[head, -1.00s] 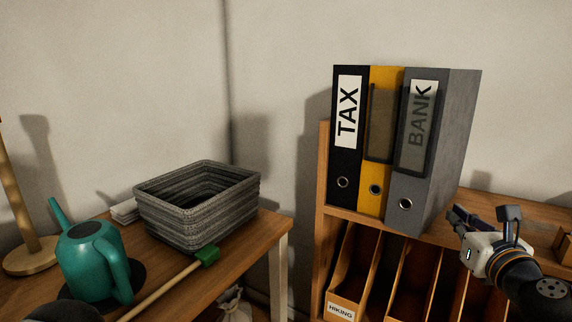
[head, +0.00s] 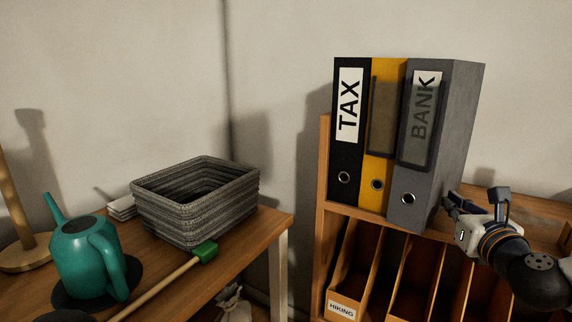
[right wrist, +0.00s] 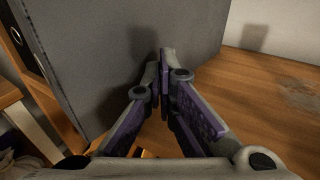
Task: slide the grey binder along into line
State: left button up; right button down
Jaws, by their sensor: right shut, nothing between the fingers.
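The grey binder (head: 451,140), labelled BANK, stands upright on top of the wooden shelf unit, at the right end of a row. Its spine seems to stand slightly forward of the yellow binder (head: 379,194) beside it. A black TAX binder (head: 347,158) stands left of the yellow one. My right gripper (head: 448,203) is shut and empty, low beside the grey binder's right side. In the right wrist view its fingertips (right wrist: 164,66) are close to the grey side (right wrist: 110,50); I cannot tell whether they touch. My left gripper is not in view.
The shelf top (right wrist: 270,85) is clear to the right of the grey binder. Below are slanted wooden files (head: 362,262), one labelled HIKING. At left, a separate table holds a grey basket (head: 195,215), a green watering can (head: 85,262) and a green-headed mallet (head: 204,252).

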aim_at(442, 195)
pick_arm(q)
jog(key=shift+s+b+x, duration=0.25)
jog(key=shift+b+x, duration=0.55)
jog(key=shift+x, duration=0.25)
pick_arm(e)
jog(key=shift+w+d, duration=0.1)
jog(key=shift+w, duration=1.85)
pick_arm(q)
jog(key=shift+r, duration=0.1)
pick_arm(e)
jog(key=shift+s, duration=0.75)
pick_arm(q)
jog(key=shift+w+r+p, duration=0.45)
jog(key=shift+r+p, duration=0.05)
jog(key=shift+p, duration=0.05)
pick_arm(e)
jog(key=shift+s, duration=1.65)
notch_tip(442, 195, up, 10)
jog(key=p, duration=0.5)
jog(key=shift+r, duration=0.15)
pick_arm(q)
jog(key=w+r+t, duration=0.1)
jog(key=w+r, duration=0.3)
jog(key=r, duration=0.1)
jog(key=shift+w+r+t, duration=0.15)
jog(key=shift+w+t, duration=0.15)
pick_arm(e)
jog(key=shift+f, duration=0.2)
